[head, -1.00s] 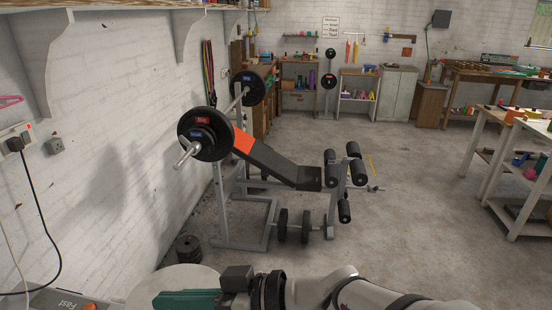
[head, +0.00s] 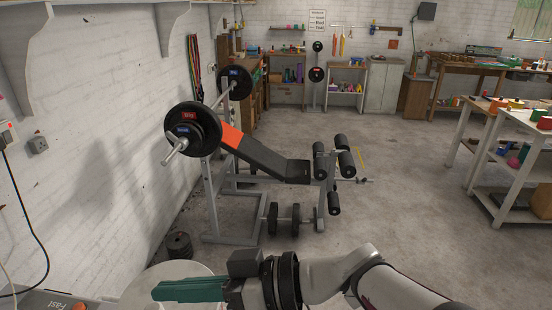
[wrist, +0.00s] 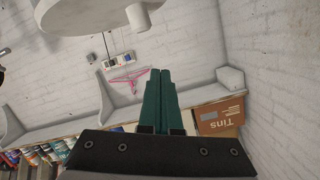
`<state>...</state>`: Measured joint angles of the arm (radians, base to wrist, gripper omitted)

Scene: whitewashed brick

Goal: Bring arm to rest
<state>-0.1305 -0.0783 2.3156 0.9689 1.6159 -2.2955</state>
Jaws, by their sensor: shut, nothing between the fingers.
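My gripper (head: 156,292) is at the bottom of the head view, its green fingers pointing left, with my white and grey arm reaching in from the right. In the wrist view the two green fingers (wrist: 159,72) lie side by side, shut with nothing between them. The fingers are in front of a pale round surface in the head view; I cannot tell whether they touch it.
A weight bench (head: 270,158) with a loaded barbell (head: 192,130) stands beyond my gripper. Weight plates (head: 179,245) lie by the left wall. A white shelf unit (head: 508,160) stands at right. The middle floor (head: 420,200) is clear. The wrist view shows a Tins box (wrist: 218,117).

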